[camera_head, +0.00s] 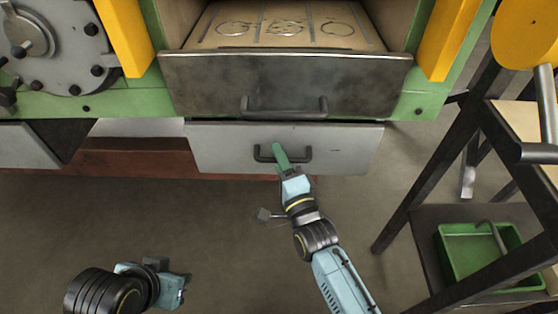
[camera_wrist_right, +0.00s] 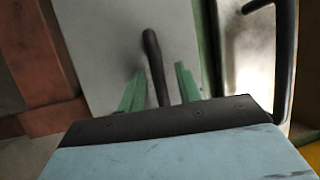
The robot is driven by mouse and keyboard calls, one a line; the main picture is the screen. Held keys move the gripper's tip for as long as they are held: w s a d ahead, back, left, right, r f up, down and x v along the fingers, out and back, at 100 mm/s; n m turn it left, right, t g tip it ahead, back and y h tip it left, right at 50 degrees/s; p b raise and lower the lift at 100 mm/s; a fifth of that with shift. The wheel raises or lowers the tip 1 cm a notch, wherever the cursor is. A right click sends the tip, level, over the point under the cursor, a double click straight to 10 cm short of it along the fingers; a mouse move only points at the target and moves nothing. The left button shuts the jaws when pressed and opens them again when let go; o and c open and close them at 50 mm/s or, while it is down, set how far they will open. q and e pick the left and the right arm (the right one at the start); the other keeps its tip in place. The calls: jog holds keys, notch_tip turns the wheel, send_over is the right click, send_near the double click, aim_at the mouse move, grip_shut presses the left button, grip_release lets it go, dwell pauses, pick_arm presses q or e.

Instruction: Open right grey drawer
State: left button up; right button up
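The right grey drawer (camera_head: 345,150) has a pale grey front with a dark bar handle (camera_head: 296,154), below a darker metal drawer. Whether it stands slightly out is hard to tell. My right gripper (camera_head: 281,158) is at this handle, its green fingers overlapping it in the head view. In the right wrist view, the handle (camera_wrist_right: 153,52) runs between the two fingers of my right gripper (camera_wrist_right: 160,88), with visible gaps on both sides, so the gripper is open around it. My left gripper (camera_head: 180,290) is low at the left, away from the drawers; its fingers do not show clearly.
The dark metal drawer front (camera_head: 290,85) above has its own handle (camera_head: 284,106). Another grey panel (camera_head: 22,147) juts out at the far left. A dark-framed stand (camera_head: 420,190) with a green tray (camera_head: 450,262) is at the right. The floor (camera_head: 220,220) in front is clear.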

jog(key=shift+w, duration=0.1)
jog(key=shift+c, duration=0.4)
grip_shut()
jog(key=shift+a, duration=0.1)
